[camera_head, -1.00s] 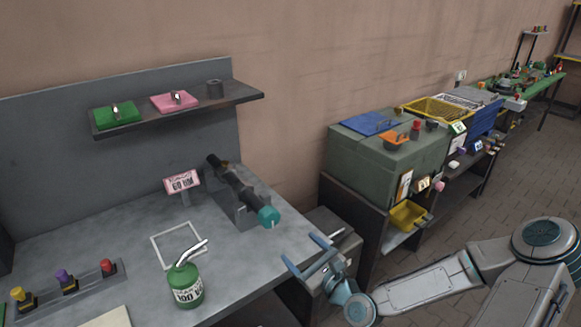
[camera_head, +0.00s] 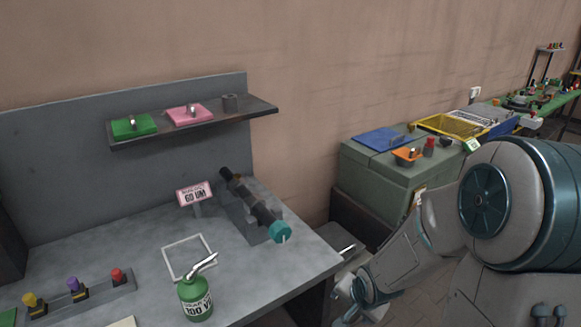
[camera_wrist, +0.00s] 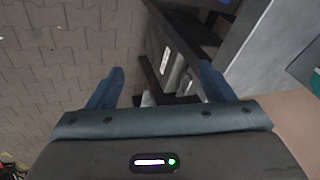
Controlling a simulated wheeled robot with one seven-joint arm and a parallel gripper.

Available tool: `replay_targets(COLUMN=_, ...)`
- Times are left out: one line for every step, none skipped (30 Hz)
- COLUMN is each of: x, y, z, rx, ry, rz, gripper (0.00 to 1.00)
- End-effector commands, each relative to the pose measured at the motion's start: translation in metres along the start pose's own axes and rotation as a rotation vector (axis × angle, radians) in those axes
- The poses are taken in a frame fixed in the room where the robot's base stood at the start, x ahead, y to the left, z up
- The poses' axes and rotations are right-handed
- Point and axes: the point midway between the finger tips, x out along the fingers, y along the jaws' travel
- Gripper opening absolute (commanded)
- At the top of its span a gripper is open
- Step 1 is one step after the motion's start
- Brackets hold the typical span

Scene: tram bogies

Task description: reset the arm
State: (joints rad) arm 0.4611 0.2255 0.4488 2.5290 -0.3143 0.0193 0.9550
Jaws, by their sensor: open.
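My gripper (camera_wrist: 162,90) shows in the wrist view with its two blue-grey fingers spread apart and nothing between them. It points down toward the paved floor (camera_wrist: 60,60) and the side of dark furniture. In the head view my arm is folded at the lower right, and its large shoulder joint fills the right side. The fingers are not clearly visible there.
A grey workbench (camera_head: 90,260) holds a green oil can (camera_head: 196,297), a white square frame (camera_head: 167,262) and a dark cylinder with a teal end (camera_head: 281,232). A shelf (camera_head: 250,108) hangs above. A green cabinet (camera_head: 375,180) stands close beside my arm.

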Motion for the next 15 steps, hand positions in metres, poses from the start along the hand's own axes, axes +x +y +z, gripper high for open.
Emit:
replay_targets(x=-0.015, y=0.001, z=-0.004, rx=-0.058, ry=0.023, rz=0.033, gripper=0.75)
replay_targets(x=-0.024, y=0.003, z=-0.006, rx=-0.093, ry=0.03, rz=0.056, gripper=0.75)
replay_targets(x=-0.035, y=0.005, z=-0.007, rx=-0.135, ry=0.037, rz=0.084, gripper=0.75)
replay_targets(x=-0.044, y=0.007, z=-0.008, rx=-0.166, ry=0.041, rz=0.103, gripper=0.75)
replay_targets(x=-0.053, y=0.008, z=-0.008, rx=-0.198, ry=0.044, rz=0.12, gripper=0.75)
replay_targets(x=-0.065, y=0.01, z=-0.008, rx=-0.235, ry=0.045, rz=0.141, gripper=0.75)
replay_targets(x=-0.075, y=0.011, z=-0.007, rx=-0.265, ry=0.045, rz=0.155, gripper=0.75)
replay_targets(x=-0.084, y=0.012, z=-0.006, rx=-0.292, ry=0.044, rz=0.166, gripper=0.75)
replay_targets(x=-0.097, y=0.013, z=-0.004, rx=-0.328, ry=0.04, rz=0.18, gripper=0.75)
replay_targets(x=-0.106, y=0.014, z=-0.002, rx=-0.354, ry=0.035, rz=0.188, gripper=0.75)
replay_targets(x=-0.115, y=0.015, z=0.0, rx=-0.38, ry=0.03, rz=0.193, gripper=0.75)
replay_targets(x=-0.128, y=0.016, z=0.004, rx=-0.414, ry=0.021, rz=0.198, gripper=0.75)
replay_targets(x=-0.137, y=0.017, z=0.008, rx=-0.441, ry=0.013, rz=0.199, gripper=0.75)
replay_targets(x=-0.146, y=0.018, z=0.011, rx=-0.465, ry=0.005, rz=0.198, gripper=0.75)
replay_targets(x=-0.157, y=0.018, z=0.016, rx=-0.499, ry=-0.006, rz=0.193, gripper=0.75)
